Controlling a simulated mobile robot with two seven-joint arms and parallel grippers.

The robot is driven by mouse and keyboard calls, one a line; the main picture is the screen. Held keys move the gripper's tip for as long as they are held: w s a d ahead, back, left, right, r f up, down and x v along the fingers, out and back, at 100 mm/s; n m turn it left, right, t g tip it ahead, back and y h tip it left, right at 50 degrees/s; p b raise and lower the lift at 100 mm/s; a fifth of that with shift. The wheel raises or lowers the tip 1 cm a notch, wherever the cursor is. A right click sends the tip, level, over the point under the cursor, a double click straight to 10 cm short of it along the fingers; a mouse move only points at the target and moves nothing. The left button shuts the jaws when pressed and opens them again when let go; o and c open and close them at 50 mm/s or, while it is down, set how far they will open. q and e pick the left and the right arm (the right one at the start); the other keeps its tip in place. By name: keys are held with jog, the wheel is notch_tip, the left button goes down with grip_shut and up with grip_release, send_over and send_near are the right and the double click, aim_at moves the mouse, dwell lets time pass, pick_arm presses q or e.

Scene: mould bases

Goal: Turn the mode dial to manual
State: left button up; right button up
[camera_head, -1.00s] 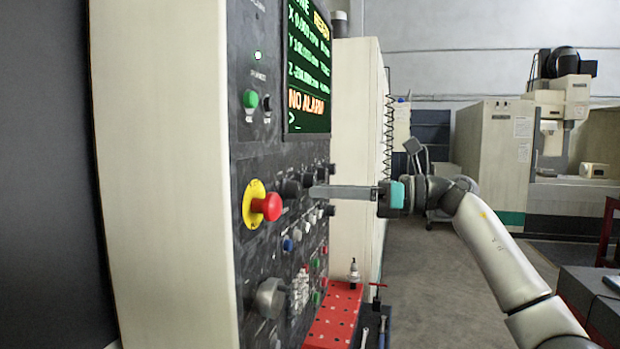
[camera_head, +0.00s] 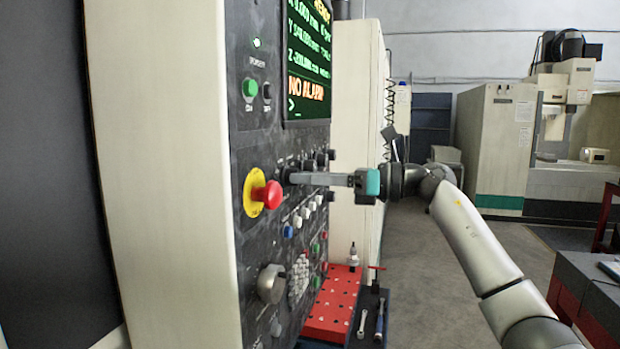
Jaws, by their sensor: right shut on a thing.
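The control panel (camera_head: 255,225) fills the left of the head view, seen at a steep angle. A row of black dials runs along it below the screen. My right gripper (camera_head: 292,178) reaches in from the right, its fingers level and pointing at the panel. Its fingertips are shut on the dial (camera_head: 287,172) nearest the red button, which they mostly hide. The dial's markings are too small to read, so I cannot tell which mode it points to. My left gripper is not in view.
A red emergency button (camera_head: 268,195) on a yellow ring sits just left of the fingertips. The screen (camera_head: 308,62) above reads "NO ALARM". Below are small coloured buttons, a grey handwheel (camera_head: 271,284) and a red perforated plate (camera_head: 331,305). Open floor lies to the right.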

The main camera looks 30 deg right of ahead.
grip_shut()
jog(key=shift+m+p, duration=1.25)
jog(key=shift+m, duration=2.65)
jog(key=o, duration=0.7)
grip_release()
jog(key=shift+f, duration=0.1)
